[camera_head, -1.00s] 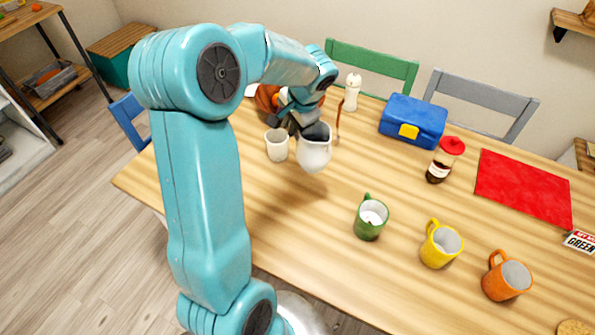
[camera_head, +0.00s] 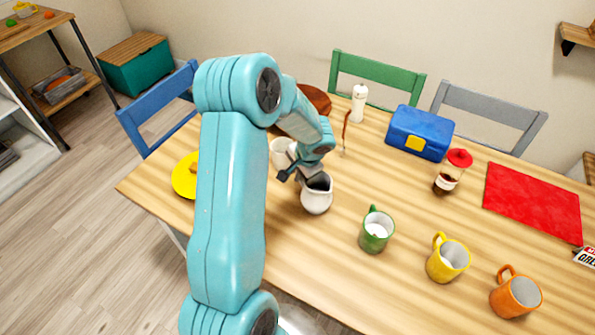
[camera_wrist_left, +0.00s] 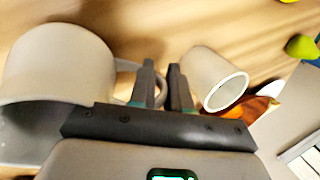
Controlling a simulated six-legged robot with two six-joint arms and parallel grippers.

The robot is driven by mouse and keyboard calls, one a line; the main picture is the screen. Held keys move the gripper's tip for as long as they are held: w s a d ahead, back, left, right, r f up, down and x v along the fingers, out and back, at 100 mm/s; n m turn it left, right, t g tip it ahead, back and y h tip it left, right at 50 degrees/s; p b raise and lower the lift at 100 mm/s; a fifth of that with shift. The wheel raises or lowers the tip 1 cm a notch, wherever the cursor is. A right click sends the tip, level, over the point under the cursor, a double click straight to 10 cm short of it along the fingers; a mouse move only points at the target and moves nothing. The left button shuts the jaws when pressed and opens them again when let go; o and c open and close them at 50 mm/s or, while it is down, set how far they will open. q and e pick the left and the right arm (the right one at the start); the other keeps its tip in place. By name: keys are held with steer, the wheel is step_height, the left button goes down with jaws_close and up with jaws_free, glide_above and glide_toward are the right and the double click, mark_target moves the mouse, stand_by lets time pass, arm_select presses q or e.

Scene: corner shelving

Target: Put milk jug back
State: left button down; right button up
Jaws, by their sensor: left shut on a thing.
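The white milk jug (camera_head: 316,200) is above or on the wooden table, left of the green mug; I cannot tell whether its base touches the wood. It looks roughly upright, with its dark opening facing up. My left gripper (camera_head: 296,176) reaches it from behind and left and is shut on its handle. In the left wrist view, the jug (camera_wrist_left: 55,60) fills the left side, and its handle runs between the fingers of the gripper (camera_wrist_left: 161,72). My arm hides part of the table. My right gripper is not in view.
A white cup (camera_head: 279,150) stands close behind the gripper. Green (camera_head: 377,230), yellow (camera_head: 448,260) and orange (camera_head: 516,293) mugs stand to the right. A blue lunch box (camera_head: 420,132), red-lidded jar (camera_head: 452,172) and red mat (camera_head: 533,202) lie farther right. A yellow plate (camera_head: 184,176) is left.

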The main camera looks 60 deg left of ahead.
arm_select(q)
steer(key=shift+f, duration=0.15)
steer(key=c, duration=1.4)
jaws_free()
steer(key=o, duration=0.3)
steer(key=shift+s+d, duration=0.1)
steer(key=v, duration=1.2)
steer(key=shift+r, duration=0.2)
